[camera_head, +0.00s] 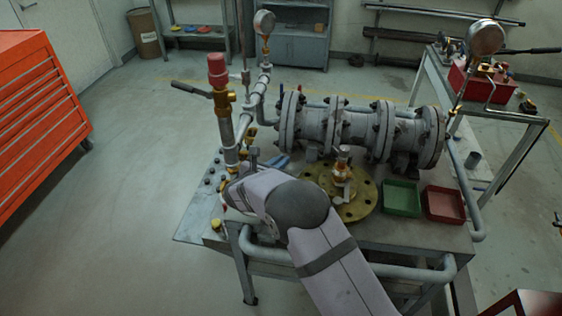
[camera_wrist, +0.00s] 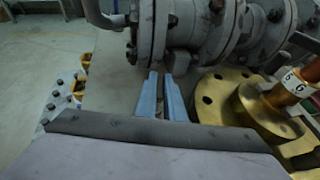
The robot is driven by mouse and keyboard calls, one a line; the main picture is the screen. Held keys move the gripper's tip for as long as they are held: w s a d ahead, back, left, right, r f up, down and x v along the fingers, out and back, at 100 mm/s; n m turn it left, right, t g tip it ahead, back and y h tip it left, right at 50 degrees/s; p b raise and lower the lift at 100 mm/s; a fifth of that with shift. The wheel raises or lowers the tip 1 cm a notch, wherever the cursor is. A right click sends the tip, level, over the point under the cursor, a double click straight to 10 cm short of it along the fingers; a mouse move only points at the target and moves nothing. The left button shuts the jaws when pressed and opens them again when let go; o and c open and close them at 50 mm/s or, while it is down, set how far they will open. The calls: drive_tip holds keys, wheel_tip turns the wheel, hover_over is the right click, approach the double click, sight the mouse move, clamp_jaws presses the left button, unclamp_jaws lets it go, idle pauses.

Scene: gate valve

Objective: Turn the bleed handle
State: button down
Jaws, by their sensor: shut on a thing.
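My gripper (camera_head: 279,161) reaches over the workbench, and its two blue fingers (camera_wrist: 161,97) show in the wrist view. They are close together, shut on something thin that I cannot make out. Their tips are near the grey flanged valve body (camera_head: 350,130), low by its flange (camera_wrist: 148,35). A lever with a black grip (camera_head: 190,89) sticks out left from a brass valve (camera_head: 222,103) under a red cap. I cannot tell which part is the bleed handle. A brass fitting (camera_head: 343,170) stands on a round yellow plate (camera_head: 352,207), right of my gripper.
A green tray (camera_head: 401,197) and a red tray (camera_head: 444,204) sit on the bench at right. Upright pipes with a gauge (camera_head: 264,22) rise at the left end. A cart (camera_head: 490,108) with a red box stands at right. The floor at left is clear.

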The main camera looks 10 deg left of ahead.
drive_tip(key=c, duration=1.9)
unclamp_jaws()
drive_tip(key=shift+r, duration=0.1)
drive_tip(key=shift+o, duration=0.2)
drive_tip(key=shift+w+n+y, duration=0.1)
drive_tip(key=shift+n+y, duration=0.3)
drive_tip(key=shift+y, duration=0.1)
